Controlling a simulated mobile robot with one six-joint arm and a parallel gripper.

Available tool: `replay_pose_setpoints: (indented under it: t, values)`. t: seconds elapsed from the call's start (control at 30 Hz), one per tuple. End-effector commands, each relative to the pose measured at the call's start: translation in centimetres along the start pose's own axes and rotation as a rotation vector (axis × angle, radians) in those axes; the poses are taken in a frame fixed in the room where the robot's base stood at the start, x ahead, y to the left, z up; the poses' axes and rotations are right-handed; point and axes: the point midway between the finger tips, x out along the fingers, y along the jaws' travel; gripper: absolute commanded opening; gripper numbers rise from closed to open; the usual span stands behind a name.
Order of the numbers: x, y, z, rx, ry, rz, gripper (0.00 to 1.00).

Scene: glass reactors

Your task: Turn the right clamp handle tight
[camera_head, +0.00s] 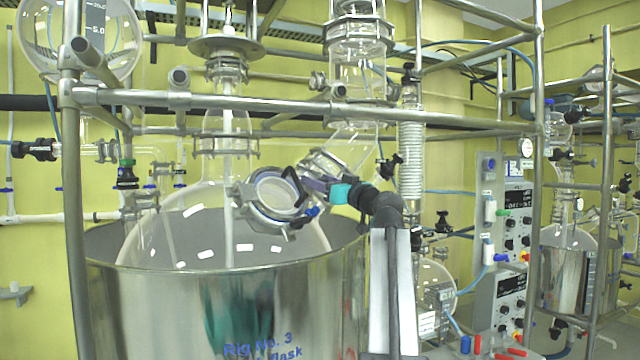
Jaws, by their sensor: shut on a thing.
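A round glass port (274,194) with a metal clamp ring sits on an angled neck above the large steel vessel. The right clamp handle (309,212) looks like the small blue piece at the ring's lower right. My gripper (298,192) reaches in from the right, its dark fingers against the right side of the ring. It is shut on what appears to be the right clamp handle. The fingers and ring overlap in this view, so the exact contact is hard to see.
The steel vessel (225,310), marked "Rig No. 3", fills the lower left. Metal frame bars (230,102) cross above the port. A glass column (357,60) rises over my gripper. A control panel (512,215) stands at the right, with a coiled condenser (411,150) nearer.

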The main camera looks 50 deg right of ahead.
Motion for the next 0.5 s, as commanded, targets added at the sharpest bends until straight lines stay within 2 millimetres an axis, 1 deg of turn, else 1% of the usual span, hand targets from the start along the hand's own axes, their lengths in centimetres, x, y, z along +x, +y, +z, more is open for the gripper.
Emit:
replay_pose_setpoints:
  t: [0.27, 0.3, 0.4, 0.5]
  values:
    - [-0.06, -0.02, 0.22, -0.001, -0.004, -0.002, 0.29]
    - [-0.07, -0.02, 0.22, -0.001, -0.004, -0.002, 0.57]
    - [-0.05, -0.02, 0.18, -0.001, -0.003, -0.002, 0.70]
    - [-0.04, -0.01, 0.14, -0.001, -0.002, -0.001, 0.70]
